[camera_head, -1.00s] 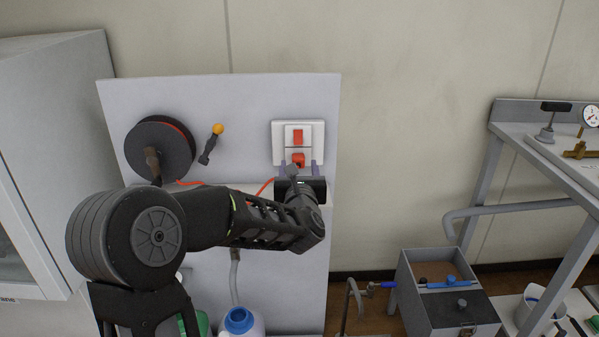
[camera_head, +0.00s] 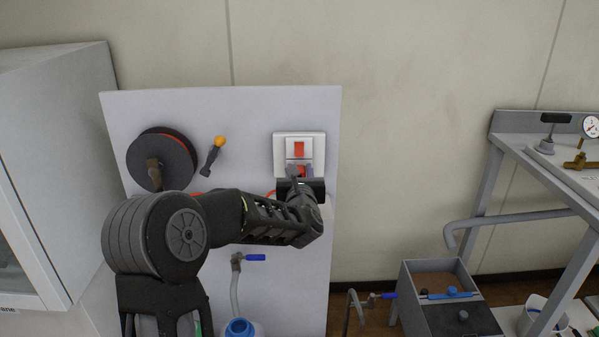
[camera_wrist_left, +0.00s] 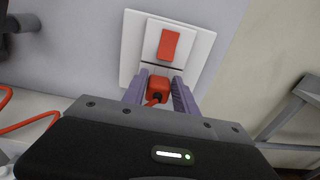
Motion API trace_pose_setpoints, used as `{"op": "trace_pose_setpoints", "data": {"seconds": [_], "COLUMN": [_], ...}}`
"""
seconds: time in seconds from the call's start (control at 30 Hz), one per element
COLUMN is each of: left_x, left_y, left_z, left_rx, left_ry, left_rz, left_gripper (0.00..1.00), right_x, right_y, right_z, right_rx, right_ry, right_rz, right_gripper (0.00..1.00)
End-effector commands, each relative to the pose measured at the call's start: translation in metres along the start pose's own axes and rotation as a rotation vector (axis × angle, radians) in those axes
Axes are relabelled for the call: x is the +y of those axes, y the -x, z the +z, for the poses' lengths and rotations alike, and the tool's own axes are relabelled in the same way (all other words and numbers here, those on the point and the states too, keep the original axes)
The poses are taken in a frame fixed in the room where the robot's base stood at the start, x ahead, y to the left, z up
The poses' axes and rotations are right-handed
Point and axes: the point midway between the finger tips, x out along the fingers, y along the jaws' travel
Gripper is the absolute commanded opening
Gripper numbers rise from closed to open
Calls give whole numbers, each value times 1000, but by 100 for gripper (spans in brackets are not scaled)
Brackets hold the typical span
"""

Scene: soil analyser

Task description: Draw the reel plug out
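The reel plug (camera_head: 303,171) is a small red block seated in the lower part of the white wall socket (camera_head: 319,149), below a red switch (camera_head: 299,149). In the left wrist view the plug (camera_wrist_left: 158,88) sits between the two purple fingers of my left gripper (camera_wrist_left: 160,88), with a narrow gap seeming to show on each side. The gripper looks open around the plug, and its body hides the plug's lower side in the head view. The cable reel (camera_head: 162,158), dark with a red rim, hangs on the panel at left. My right gripper is not in view.
A lever with an orange knob (camera_head: 220,141) is on the panel (camera_head: 250,110) between reel and socket. A red cord (camera_wrist_left: 30,122) runs at left in the wrist view. A blue-handled tap (camera_head: 255,257) is below my arm. A grey bench (camera_head: 485,190) stands at right.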

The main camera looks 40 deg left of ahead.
Motion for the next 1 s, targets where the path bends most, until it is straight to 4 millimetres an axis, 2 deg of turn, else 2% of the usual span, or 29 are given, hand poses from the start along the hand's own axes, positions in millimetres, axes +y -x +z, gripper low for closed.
{"op": "trace_pose_setpoints", "data": {"seconds": [0.03, 0.4, 0.8, 0.83, 1.0], "left_x": [0, 0, 0, 0, 0], "left_y": [0, 0, 0, 0, 0], "left_z": [0, 0, 0, 0, 0], "left_rx": [0, 0, 0, 0, 0], "left_ry": [0, 0, 0, 0, 0], "left_rz": [0, 0, 0, 0, 0], "left_gripper": [29, 0, 0, 29, 15], "right_x": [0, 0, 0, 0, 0], "right_y": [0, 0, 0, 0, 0], "right_z": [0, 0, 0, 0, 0], "right_rx": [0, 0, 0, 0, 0], "right_ry": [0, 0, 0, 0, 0], "right_rz": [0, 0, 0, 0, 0], "right_gripper": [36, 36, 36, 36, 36]}}
